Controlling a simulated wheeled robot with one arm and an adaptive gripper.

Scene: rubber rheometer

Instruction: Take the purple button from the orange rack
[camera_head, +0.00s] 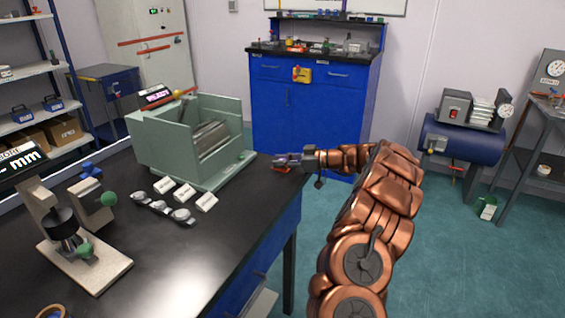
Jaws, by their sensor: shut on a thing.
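My gripper (281,160) is at the far right corner of the black table, reaching in from the right. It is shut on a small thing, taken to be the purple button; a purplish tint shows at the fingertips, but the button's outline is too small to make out. The orange rack (281,169) is small and lies on the table right under the fingers, partly hidden by them. I cannot tell whether the button is clear of the rack.
A grey-green machine (155,150) stands left of my gripper. White labels (207,201) and round grey pieces (183,216) lie in front of it. A thickness gauge (85,262) stands at the near left. A blue cabinet (310,125) stands behind. The table's front middle is clear.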

